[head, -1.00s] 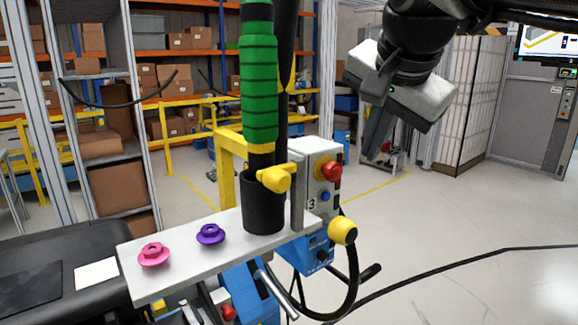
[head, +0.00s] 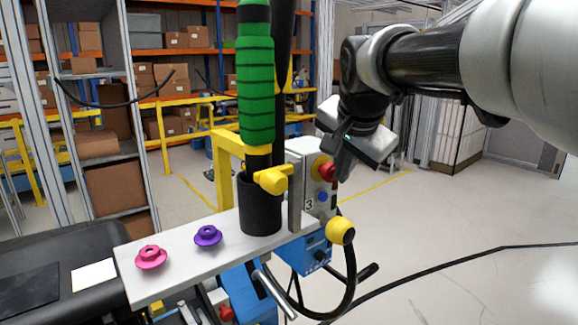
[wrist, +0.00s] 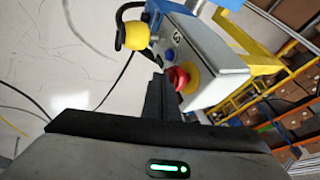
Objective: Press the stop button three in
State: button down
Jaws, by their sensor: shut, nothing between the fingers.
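The red stop button (head: 327,172) sits on a yellow round plate on the face of a grey control box (head: 309,160) marked 3. In the wrist view the red stop button (wrist: 178,78) lies just right of my fingertips, with its yellow ring (wrist: 188,74) behind it. My gripper (head: 344,165) is shut and empty, its fingers pointing down close beside the button's right side in the head view. In the wrist view my gripper (wrist: 158,85) shows dark fingers beside the button. I cannot tell whether they touch it.
A blue button (head: 322,197) is below the red one. A yellow knob (head: 341,232) with a black cable hangs below the box. A green-sleeved post (head: 254,80) stands left. Pink (head: 151,257) and purple (head: 208,236) knobs sit on the shelf. Floor at right is open.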

jog(key=shift+w+a, duration=0.15)
jog(key=shift+w, duration=0.05)
jog(key=shift+w+a+r, duration=0.15)
jog(key=shift+w+a, duration=0.4)
